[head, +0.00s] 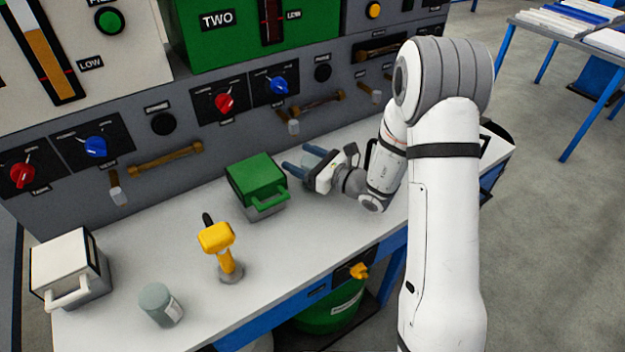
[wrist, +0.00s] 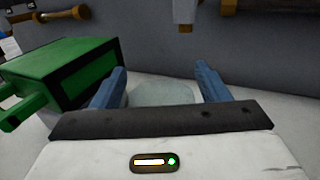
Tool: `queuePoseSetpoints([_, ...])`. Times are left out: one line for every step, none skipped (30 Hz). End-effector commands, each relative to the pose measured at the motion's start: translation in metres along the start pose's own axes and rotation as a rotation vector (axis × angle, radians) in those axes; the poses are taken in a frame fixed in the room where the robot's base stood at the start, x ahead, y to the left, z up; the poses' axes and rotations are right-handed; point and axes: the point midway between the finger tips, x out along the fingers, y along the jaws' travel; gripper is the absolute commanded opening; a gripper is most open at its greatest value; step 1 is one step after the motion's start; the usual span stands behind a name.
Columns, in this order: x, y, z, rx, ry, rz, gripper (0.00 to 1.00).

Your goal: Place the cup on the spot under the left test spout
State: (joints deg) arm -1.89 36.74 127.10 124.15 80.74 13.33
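My gripper (head: 305,160) is low over the bench, right of the green box (head: 256,180). Its two blue fingers are apart, one on each side of a pale, round, cup-like thing (wrist: 162,94) in the wrist view. I cannot tell whether they grip it. A grey-green cup-shaped container (head: 161,305) with a pale label stands upright at the bench's front left, far from my gripper. The left spout (head: 117,188) hangs from the panel above the bench. Another spout (head: 293,126) is behind my gripper, and a third (head: 376,95) is farther right. No marked spot is clear.
The green box also shows close to the left finger in the wrist view (wrist: 65,75). A yellow tool (head: 220,250) stands mid-bench, and a white box (head: 70,268) is at the left. The bench (head: 150,240) is bare between the left spout and the yellow tool.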

Motion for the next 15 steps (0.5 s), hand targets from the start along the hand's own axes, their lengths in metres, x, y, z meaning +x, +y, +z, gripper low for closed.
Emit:
queuePoseSetpoints([-0.0002,0.0,0.0,0.0,0.0,0.0,0.64])
queuePoseSetpoints([-0.0002,-0.0001,0.0,0.0,0.0,0.0,0.62])
queuePoseSetpoints([-0.0003,-0.0001,0.0,0.0,0.0,0.0,0.59])
queuePoseSetpoints([-0.0003,-0.0001,0.0,0.0,0.0,0.0,0.56])
queuePoseSetpoints([-0.0003,-0.0001,0.0001,0.0,0.0,0.0,0.54])
queuePoseSetpoints([-0.0004,-0.0002,0.0001,0.0,0.0,0.0,0.5])
queuePoseSetpoints([-0.0004,-0.0002,0.0001,0.0,0.0,0.0,0.48])
queuePoseSetpoints([-0.0005,-0.0002,0.0001,0.0,0.0,0.0,0.45])
queuePoseSetpoints([-0.0005,-0.0002,0.0001,0.0,0.0,-0.001,0.42])
queuePoseSetpoints([-0.0005,-0.0003,0.0001,0.0,0.0,-0.001,0.4])
queuePoseSetpoints([-0.0005,-0.0003,0.0001,0.0,0.0,-0.001,0.37])
queuePoseSetpoints([-0.0006,-0.0003,0.0001,0.0,0.0,-0.001,0.34])
queuePoseSetpoints([-0.0006,-0.0003,0.0001,0.0,0.0,-0.001,0.32])
queuePoseSetpoints([-0.0006,-0.0004,0.0001,0.0,0.0,-0.001,0.29])
queuePoseSetpoints([-0.0006,-0.0004,0.0001,0.0,0.0,-0.001,0.26])
